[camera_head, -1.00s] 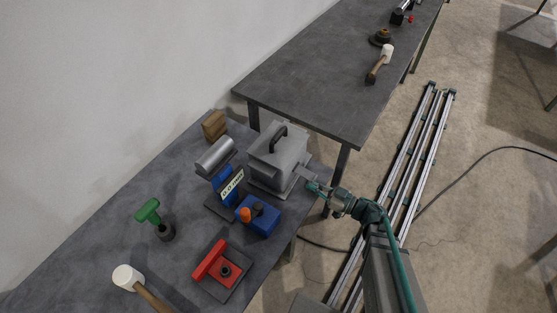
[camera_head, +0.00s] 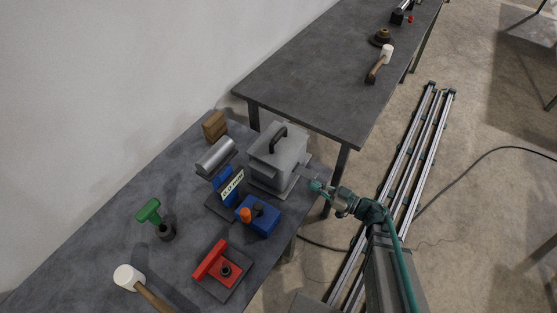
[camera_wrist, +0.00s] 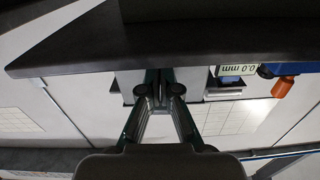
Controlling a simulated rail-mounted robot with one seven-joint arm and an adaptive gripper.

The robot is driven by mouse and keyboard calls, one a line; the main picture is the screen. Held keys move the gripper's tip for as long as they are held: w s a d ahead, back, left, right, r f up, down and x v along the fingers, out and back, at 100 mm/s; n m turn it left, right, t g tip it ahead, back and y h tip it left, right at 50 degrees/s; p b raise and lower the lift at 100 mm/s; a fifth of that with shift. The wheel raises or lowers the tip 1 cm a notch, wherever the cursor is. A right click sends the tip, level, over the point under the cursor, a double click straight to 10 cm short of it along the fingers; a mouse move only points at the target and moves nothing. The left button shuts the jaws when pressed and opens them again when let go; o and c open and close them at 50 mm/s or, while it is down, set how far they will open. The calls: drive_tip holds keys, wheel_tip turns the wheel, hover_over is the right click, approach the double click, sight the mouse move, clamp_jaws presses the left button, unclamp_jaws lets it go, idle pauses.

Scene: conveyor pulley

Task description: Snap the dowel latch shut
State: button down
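A grey metal box (camera_head: 277,158) with a black handle (camera_head: 279,139) on its lid stands near the far right end of the near table. I cannot make out a dowel latch as a separate part; a small pale grey part (camera_head: 303,176) shows at the box's lower right side. My gripper (camera_head: 316,186) is just right of that side, at the table edge, with a small gap visible. In the wrist view my gripper (camera_wrist: 160,76) has its dark fingertips together, with nothing clearly held. The tips overlap a grey surface behind them, and contact cannot be told.
Left of the box are a metal cylinder (camera_head: 216,155), a blue-based gauge with a "0.0 mm" label (camera_head: 232,186) and a blue block with an orange knob (camera_head: 260,219). A red fixture (camera_head: 218,268), green-handled tool (camera_head: 150,212) and white-headed mallet (camera_head: 129,278) lie nearer. Floor rails (camera_head: 413,165) run at right.

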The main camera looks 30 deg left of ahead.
sight(313, 177)
drive_tip(key=shift+d+r, duration=0.1)
drive_tip(key=shift+d+r+p, duration=0.3)
drive_tip(key=shift+r, duration=0.25)
idle(0.5)
drive_tip(key=shift+d+r+p, duration=0.25)
drive_tip(key=shift+r+p, duration=0.15)
drive_tip(key=shift+r, duration=0.3)
drive_tip(key=shift+r, duration=0.2)
drive_tip(key=shift+d+r+p, duration=0.15)
drive_tip(key=shift+r+p, duration=0.25)
drive_tip(key=shift+r, duration=0.25)
idle(0.3)
